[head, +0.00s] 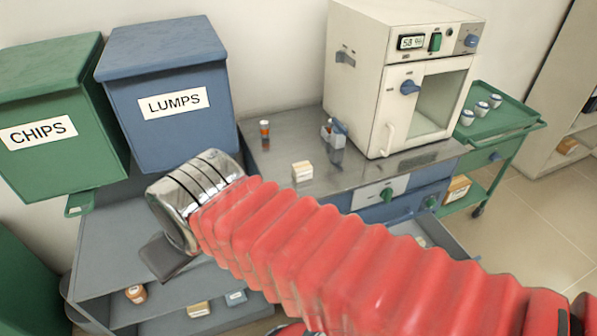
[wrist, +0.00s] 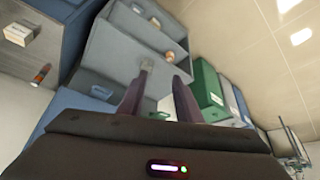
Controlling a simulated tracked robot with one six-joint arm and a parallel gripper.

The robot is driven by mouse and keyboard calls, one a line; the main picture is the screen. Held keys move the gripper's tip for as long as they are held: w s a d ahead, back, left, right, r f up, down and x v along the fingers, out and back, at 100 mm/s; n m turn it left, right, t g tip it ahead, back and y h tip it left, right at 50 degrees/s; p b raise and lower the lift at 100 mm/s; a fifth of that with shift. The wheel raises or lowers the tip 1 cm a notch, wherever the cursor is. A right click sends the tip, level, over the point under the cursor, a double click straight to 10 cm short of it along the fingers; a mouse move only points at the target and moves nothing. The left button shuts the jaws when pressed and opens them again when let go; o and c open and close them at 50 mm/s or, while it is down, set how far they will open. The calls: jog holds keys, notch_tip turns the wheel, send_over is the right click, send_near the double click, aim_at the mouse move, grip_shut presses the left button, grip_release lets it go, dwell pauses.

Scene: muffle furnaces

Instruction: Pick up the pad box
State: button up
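No box has a label I can read, so I cannot tell which is the pad box. A small cream box (head: 302,171) sits on the steel bench top, and it also shows in the wrist view (wrist: 18,33). A tan-and-white box (head: 198,309) and a blue-and-white box (head: 236,297) lie on the lower shelf of the grey unit. In the wrist view my gripper (wrist: 163,72) has its two dark fingers apart, with nothing held between them. In the head view it hangs in front of the grey shelf unit, mostly hidden behind my wrist.
Blue LUMPS bin (head: 170,120) and green CHIPS bin (head: 60,120) stand at left. A furnace (head: 360,90), an orange bottle (head: 264,131) and a small holder (head: 333,135) stand on the bench (head: 262,184). An orange-lidded jar (head: 136,293) is on the lower shelf. A green cart (head: 508,122) is at right.

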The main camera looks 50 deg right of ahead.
jog(key=o, duration=0.3)
jog(key=shift+w+d, duration=0.25)
jog(key=o, duration=0.7)
jog(key=w+d+h, duration=0.1)
jog(key=w+d, duration=0.1)
jog(key=d, duration=0.1)
jog(key=w+d+f+m+t, duration=0.1)
jog(key=w+d, duration=0.2)
jog(key=d, duration=0.1)
jog(key=w+d+f+m+h, duration=0.1)
jog(key=w+d, duration=0.1)
jog(key=d, duration=0.1)
jog(key=shift+w+d+h, duration=0.25)
jog(key=shift+h, duration=0.05)
jog(key=shift+c, duration=0.2)
jog(key=m+t+h, duration=0.3)
jog(key=h, duration=0.1)
send_over(302, 171)
jog(key=a, duration=1)
notch_tip(302, 171, down, 10)
jog(key=shift+m+t, duration=0.5)
jog(key=shift+t, duration=0.4)
jog(key=s+d+f, duration=0.1)
jog(key=d+f, duration=0.1)
jog(key=s+d+f, duration=0.4)
jog(key=d, duration=0.1)
jog(key=shift+s+f, duration=0.1)
jog(key=shift+f, duration=0.2)
jog(key=shift+s+d+f, duration=0.2)
jog(key=shift+s, duration=0.1)
